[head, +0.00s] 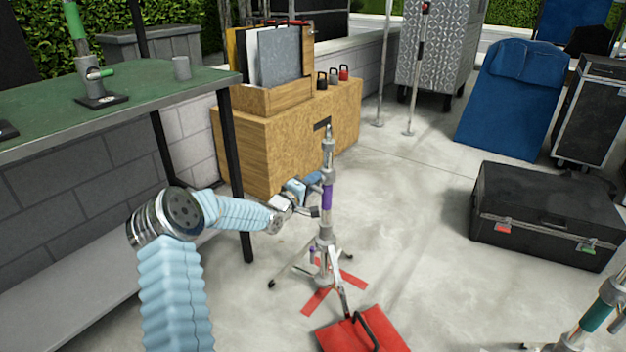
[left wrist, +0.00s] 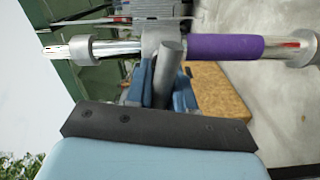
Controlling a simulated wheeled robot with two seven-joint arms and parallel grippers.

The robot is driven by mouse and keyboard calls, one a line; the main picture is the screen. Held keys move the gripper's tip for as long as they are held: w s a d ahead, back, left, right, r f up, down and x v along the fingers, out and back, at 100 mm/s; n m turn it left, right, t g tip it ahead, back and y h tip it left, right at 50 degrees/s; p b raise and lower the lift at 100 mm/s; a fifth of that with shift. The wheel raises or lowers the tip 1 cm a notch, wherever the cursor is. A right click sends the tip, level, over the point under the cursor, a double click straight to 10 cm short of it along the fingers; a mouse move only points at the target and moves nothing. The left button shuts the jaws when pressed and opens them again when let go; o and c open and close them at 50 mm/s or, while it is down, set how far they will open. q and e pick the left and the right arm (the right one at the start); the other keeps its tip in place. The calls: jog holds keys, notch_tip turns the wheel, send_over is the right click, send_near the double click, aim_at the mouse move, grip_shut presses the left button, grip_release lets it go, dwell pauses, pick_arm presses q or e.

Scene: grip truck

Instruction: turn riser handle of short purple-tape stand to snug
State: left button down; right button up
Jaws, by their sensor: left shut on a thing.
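The short stand with purple tape (head: 327,196) stands upright in the middle of the head view, its legs spread over a red floor cross. In the left wrist view its column lies sideways across the top, with the purple tape (left wrist: 225,47) to the right. My left gripper (head: 312,186) reaches the column from the left, near the collar just above the tape. In the left wrist view my left gripper (left wrist: 165,85) has its blue fingers on either side of a grey riser handle (left wrist: 168,65), shut on it. My right gripper is not in view.
A red sandbag (head: 390,335) lies in front of the stand's legs. A green-topped table (head: 130,95) is at left and a wooden crate (head: 270,140) behind. A black case (head: 545,215) is at right. Another stand with green tape (head: 597,316) is at lower right.

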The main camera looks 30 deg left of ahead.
pick_arm(q)
jog(key=shift+f+n, duration=0.15)
jog(key=shift+n, duration=0.85)
jog(key=c, duration=1.1)
grip_release()
jog(key=shift+o, duration=0.2)
jog(key=shift+s, duration=0.1)
jog(key=s+a, duration=0.1)
jog(key=s, duration=1.2)
jog(key=shift+s, duration=0.3)
